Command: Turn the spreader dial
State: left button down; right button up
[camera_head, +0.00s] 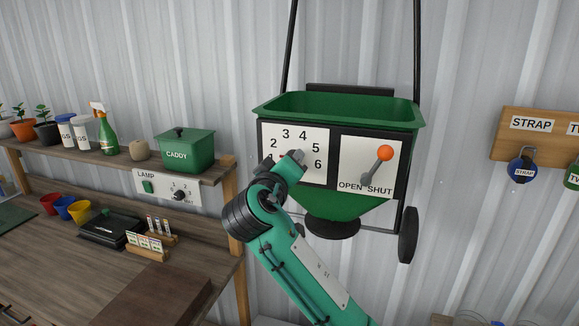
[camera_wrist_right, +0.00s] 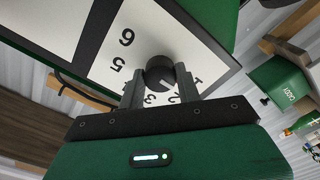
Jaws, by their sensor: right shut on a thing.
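The green spreader (camera_head: 338,106) hangs against the wall, with a white numbered dial plate (camera_head: 305,141) on its front left. In the right wrist view the black round dial knob (camera_wrist_right: 158,70) sits between the two fingers of my right gripper (camera_wrist_right: 160,88), which is shut on it. A pale mark on the knob appears to point toward the 2. In the head view my right gripper (camera_head: 287,163) covers the knob and part of the plate. The digits 2 to 6 show around it. My left gripper is not in view.
To the right of the dial plate is an OPEN/SHUT lever with an orange ball (camera_head: 385,153), tilted up right. A shelf with a green caddy (camera_head: 187,153) and a lamp panel (camera_head: 166,188) stands left of my arm. A strap board (camera_head: 535,130) is at far right.

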jog(key=shift+n, duration=0.9)
jog(key=o, duration=1)
jog(key=shift+f, duration=0.1)
